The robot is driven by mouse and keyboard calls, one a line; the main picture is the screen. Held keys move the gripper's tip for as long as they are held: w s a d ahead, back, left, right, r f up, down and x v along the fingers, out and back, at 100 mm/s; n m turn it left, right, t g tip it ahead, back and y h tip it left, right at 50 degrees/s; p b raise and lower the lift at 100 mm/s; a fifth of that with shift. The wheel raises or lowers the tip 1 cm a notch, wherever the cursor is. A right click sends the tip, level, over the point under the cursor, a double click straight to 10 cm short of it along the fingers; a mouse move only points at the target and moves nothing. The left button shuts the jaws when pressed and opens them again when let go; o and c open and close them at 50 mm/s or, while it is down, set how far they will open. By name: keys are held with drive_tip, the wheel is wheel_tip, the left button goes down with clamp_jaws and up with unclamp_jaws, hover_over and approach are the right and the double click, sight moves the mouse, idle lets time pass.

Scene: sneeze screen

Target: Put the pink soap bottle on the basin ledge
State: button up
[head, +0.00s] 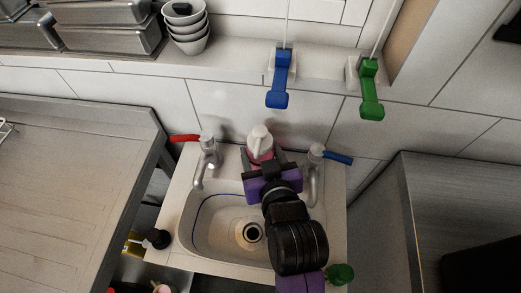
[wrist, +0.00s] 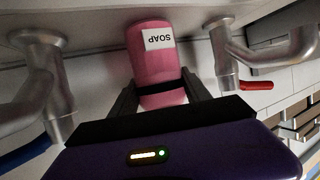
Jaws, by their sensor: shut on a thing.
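The pink soap bottle (head: 254,151) with its white pump top is upright at the back of the sink, between the two taps. My gripper (head: 268,168) is shut on it from the front. In the wrist view, which is upside down, the bottle (wrist: 152,62) with its SOAP label sits between my two fingers (wrist: 158,92). Its base is at or just above the basin ledge (head: 230,158); I cannot tell for certain whether it touches. My gripper and arm hide the bottle's lower part in the head view.
A red-handled tap (head: 207,160) stands left of the bottle and a blue-handled tap (head: 314,170) close on its right. The basin (head: 215,225) is in front. Stacked bowls (head: 187,30) and blue (head: 279,80) and green (head: 369,90) handled things are above. A metal drainboard (head: 80,180) lies left.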

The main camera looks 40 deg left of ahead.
drive_tip(key=shift+f, duration=0.3)
drive_tip(key=o, duration=1.7)
drive_tip(key=shift+d, duration=0.1)
drive_tip(key=v, duration=0.7)
drive_tip(key=shift+s+d+r+b, duration=0.1)
drive_tip(key=shift+s+d+b, duration=0.15)
drive_tip(key=shift+b, duration=0.1)
